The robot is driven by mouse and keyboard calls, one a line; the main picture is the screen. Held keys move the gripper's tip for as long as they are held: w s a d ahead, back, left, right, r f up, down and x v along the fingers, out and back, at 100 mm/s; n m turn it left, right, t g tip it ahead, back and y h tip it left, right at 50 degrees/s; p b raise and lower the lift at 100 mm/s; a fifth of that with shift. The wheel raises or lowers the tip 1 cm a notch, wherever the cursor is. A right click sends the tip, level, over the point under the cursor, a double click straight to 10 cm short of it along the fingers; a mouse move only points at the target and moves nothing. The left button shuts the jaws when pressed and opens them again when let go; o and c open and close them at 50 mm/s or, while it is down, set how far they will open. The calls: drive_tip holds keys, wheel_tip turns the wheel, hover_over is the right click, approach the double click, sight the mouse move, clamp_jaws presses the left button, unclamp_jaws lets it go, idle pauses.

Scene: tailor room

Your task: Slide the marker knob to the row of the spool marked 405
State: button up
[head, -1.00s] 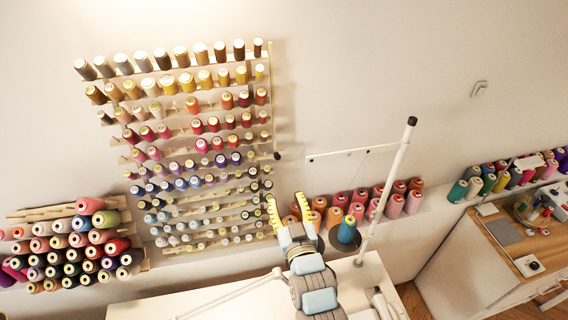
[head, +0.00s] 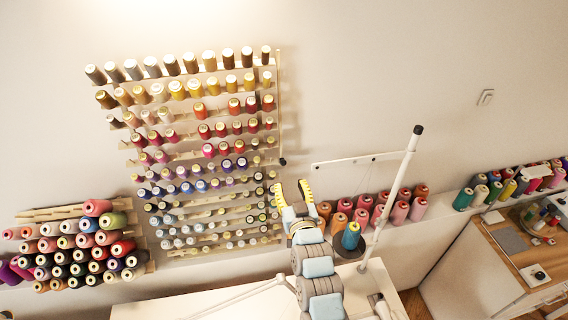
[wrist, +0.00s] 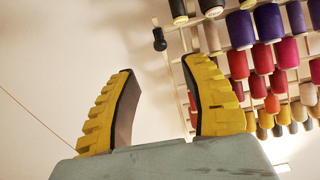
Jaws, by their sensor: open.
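The spool rack (head: 279,110) hangs on the wall with many rows of coloured thread spools. A small black marker knob (head: 282,161) sits on the rack's right edge, about mid-height. It also shows in the wrist view (wrist: 159,40), at the top, beyond and above the gap between my fingers. My gripper (head: 291,190) is open and empty, below and slightly right of the knob, apart from it. Its yellow ridged fingers also show in the wrist view (wrist: 160,105). No number, 405 included, is readable on any spool.
A white thread stand post (head: 392,200) rises to the right of my arm, with a blue cone (head: 351,236) near its foot. A pile of spools (head: 75,245) lies at lower left. Pink and orange cones (head: 380,207) stand behind the post. The wall right of the knob is bare.

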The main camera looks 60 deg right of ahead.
sight(284, 164)
drive_tip(key=shift+p+x, duration=0.9)
drive_tip(key=shift+x, duration=3.6)
clamp_jaws()
drive_tip(key=shift+r, duration=0.1)
